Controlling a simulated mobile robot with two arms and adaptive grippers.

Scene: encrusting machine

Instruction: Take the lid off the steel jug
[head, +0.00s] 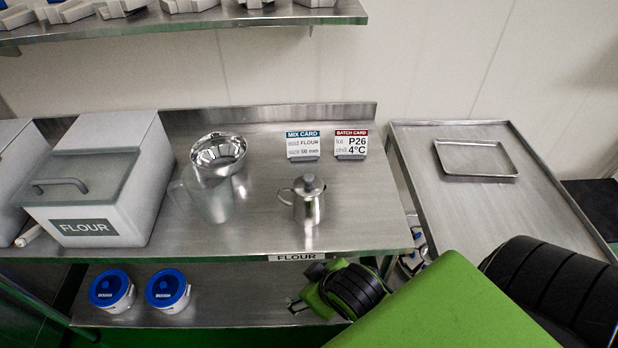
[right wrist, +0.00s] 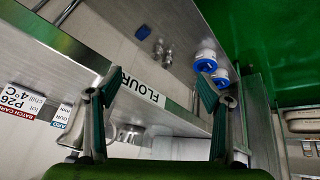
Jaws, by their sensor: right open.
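The steel jug (head: 308,208) stands upright on the steel table, with a spout or handle at its left. Its lid (head: 309,184), with a dark knob on top, sits on the jug. My right gripper (head: 296,304) is low in front of the table edge, below and apart from the jug. In the right wrist view it is open (right wrist: 158,84), with nothing between its fingers. A shiny metal vessel (right wrist: 130,133) shows beyond the fingers there; I cannot tell whether it is the jug or the bowl. My left gripper is not in view.
A clear pitcher (head: 210,200) and a steel bowl (head: 218,153) stand left of the jug. The flour bin (head: 85,200) is further left. Two cards (head: 303,145) (head: 351,144) stand behind. Blue-lidded tubs (head: 111,290) are on the lower shelf. A tray (head: 476,158) lies on the right table.

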